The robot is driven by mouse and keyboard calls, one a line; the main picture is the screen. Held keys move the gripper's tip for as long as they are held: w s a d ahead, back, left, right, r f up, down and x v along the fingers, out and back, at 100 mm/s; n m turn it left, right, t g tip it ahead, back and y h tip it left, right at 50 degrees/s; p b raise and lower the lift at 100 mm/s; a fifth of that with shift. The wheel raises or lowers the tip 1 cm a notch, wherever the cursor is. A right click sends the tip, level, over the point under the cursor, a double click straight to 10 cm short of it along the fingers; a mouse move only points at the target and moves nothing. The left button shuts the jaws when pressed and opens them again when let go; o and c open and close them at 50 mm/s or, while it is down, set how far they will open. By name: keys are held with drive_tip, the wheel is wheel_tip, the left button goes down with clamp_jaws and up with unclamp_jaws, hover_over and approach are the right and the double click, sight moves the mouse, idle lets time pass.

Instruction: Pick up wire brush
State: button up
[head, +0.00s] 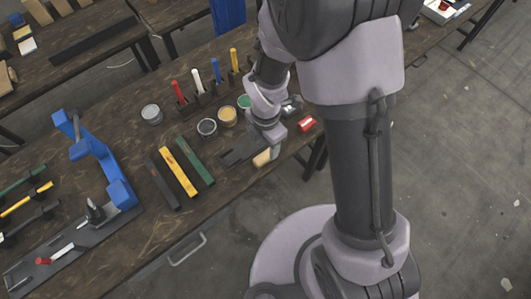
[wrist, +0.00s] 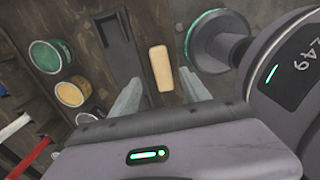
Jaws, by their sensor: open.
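A tan, rounded block (head: 262,158), which looks like the wooden back of the wire brush, lies near the front edge of the dark workbench (head: 225,195). No bristles can be made out. In the wrist view the tan block (wrist: 161,67) lies just beyond and roughly between my fingertips, apart from both. My gripper (head: 272,147) is over the block, pointing down, and partly hides it in the head view. In the wrist view my gripper (wrist: 160,88) is open, with one finger on each side and nothing held.
A dark grey fixture (head: 240,150) lies left of the block. Open tins, including a yellow one (head: 227,117), stand behind it. Black, yellow (head: 178,172) and green bars lie further left, near a blue press (head: 108,170). A red box (head: 306,123) is to the right.

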sight(266, 155)
drive_tip(key=f+b, duration=0.1)
drive_tip(key=f, duration=0.2)
drive_tip(key=f+b, duration=0.2)
drive_tip(key=f, duration=0.1)
drive_tip(key=shift+s+f, duration=0.2)
drive_tip(key=shift+f, duration=0.15)
drive_tip(key=shift+r, duration=0.15)
drive_tip(key=shift+c, duration=0.6)
clamp_jaws()
